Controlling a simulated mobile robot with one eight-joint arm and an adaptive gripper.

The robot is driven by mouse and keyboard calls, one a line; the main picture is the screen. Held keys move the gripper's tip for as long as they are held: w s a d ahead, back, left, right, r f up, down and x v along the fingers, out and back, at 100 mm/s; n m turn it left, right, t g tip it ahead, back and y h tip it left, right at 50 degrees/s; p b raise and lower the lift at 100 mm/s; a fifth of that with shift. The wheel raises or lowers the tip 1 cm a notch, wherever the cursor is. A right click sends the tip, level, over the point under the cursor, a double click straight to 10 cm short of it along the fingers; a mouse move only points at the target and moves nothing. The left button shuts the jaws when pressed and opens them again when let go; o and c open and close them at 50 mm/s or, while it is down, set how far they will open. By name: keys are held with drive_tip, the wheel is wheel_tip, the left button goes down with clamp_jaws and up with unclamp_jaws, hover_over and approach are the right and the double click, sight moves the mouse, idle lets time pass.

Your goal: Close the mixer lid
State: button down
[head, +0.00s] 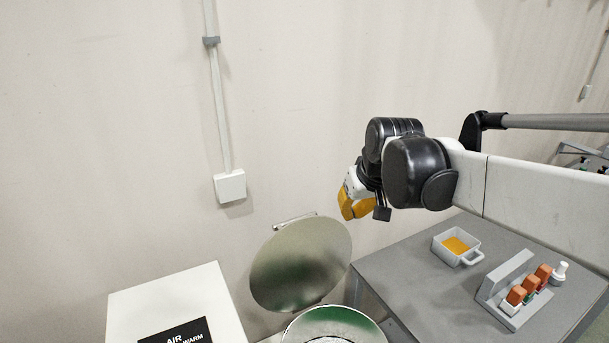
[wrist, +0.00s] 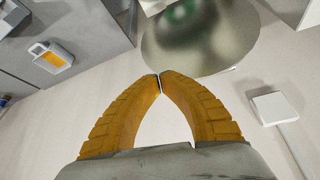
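The mixer lid (head: 301,264) is a round, shiny metal disc that stands raised and open, leaning back toward the wall. The mixer's round bowl (head: 334,330) shows below it, cut off by the lower edge of the head view. The lid also shows at the top of the wrist view (wrist: 200,35). My gripper (head: 352,202) has yellow fingers and hangs above and to the right of the lid, apart from it. In the wrist view (wrist: 160,78) the fingertips meet with nothing between them.
A grey table (head: 410,288) to the right bears a grey square cup (head: 441,246) with yellow contents and a rack (head: 492,290) with several small orange-topped items. A white box (head: 180,300) with a black label stands at left. A wall box (head: 230,186) sits behind.

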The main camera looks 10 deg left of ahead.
drive_tip(key=w+a+r+n+g+p, duration=0.1)
drive_tip(key=w+a+p, duration=0.3)
drive_tip(key=a, duration=0.4)
drive_tip(key=w+a+n+p, duration=0.25)
drive_tip(key=w+a, duration=0.25)
drive_tip(key=a, duration=0.3)
drive_tip(key=p+x, duration=0.2)
drive_tip(key=x, duration=0.8)
drive_tip(key=shift+m+y, duration=0.3)
drive_tip(key=shift+m, duration=0.15)
drive_tip(key=s+d, duration=0.2)
drive_tip(key=s, duration=0.1)
drive_tip(key=shift+s+d, duration=0.1)
drive_tip(key=shift+s, duration=0.2)
drive_tip(key=shift+s+d, duration=0.1)
